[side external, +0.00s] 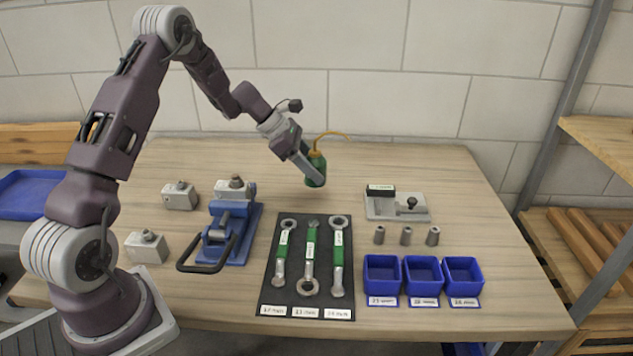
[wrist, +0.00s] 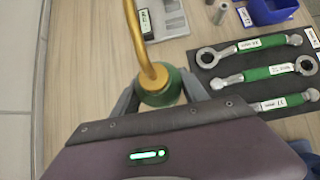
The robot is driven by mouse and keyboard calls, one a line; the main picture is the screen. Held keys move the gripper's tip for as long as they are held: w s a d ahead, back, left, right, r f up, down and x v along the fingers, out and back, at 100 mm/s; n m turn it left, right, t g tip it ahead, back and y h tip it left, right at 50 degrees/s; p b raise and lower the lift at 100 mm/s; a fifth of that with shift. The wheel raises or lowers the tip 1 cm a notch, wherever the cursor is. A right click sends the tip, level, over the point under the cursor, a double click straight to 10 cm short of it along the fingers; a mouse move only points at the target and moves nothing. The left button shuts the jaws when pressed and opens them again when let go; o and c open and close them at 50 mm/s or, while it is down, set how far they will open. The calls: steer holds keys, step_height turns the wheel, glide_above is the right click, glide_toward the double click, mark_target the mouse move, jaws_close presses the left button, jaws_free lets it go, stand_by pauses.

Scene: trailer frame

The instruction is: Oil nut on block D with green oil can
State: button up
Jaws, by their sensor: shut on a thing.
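The green oil can (side external: 318,160) has a long thin yellow spout and is held above the back middle of the table. My gripper (side external: 309,168) is shut on its body, and the spout points right in the side view. The can also shows between my fingers in the wrist view (wrist: 162,92). Two more grey blocks with nuts stand left of the clamp, one behind (side external: 179,197) and one in front (side external: 146,247). I cannot read which block is D.
A dark mat (side external: 264,296) with three green-handled wrenches lies front middle. A grey fixture plate (side external: 392,212) lies behind the sockets. The clamp's black handle (side external: 205,268) reaches forward.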

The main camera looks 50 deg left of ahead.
steer(key=shift+r, duration=0.4)
steer(key=r, duration=1)
steer(key=shift+s+a+r, duration=0.1)
steer(key=shift+s+a, duration=0.2)
steer(key=shift+a, duration=0.05)
steer(key=s+a+m+g, duration=0.1)
steer(key=s+a, duration=0.5)
steer(key=s, duration=0.6)
steer(key=s+a+m+g, duration=0.1)
steer(key=s+a, duration=0.6)
steer(key=s, duration=0.4)
steer(key=shift+s+a+f+g+y, duration=0.15)
steer(key=shift+s+f+g+y, duration=0.15)
steer(key=shift+f+g+y, duration=0.55)
steer(key=shift+s+a+f+g+y, duration=0.25)
steer(key=shift+f+g+y, duration=0.3)
steer(key=shift+f+y, duration=0.65)
steer(key=shift+s+a+f+g+y, duration=0.1)
steer(key=shift+s+f+g+y, duration=0.2)
steer(key=shift+f+g+y, duration=0.7)
steer(key=shift+r+y, duration=0.25)
steer(key=shift+r, duration=0.05)
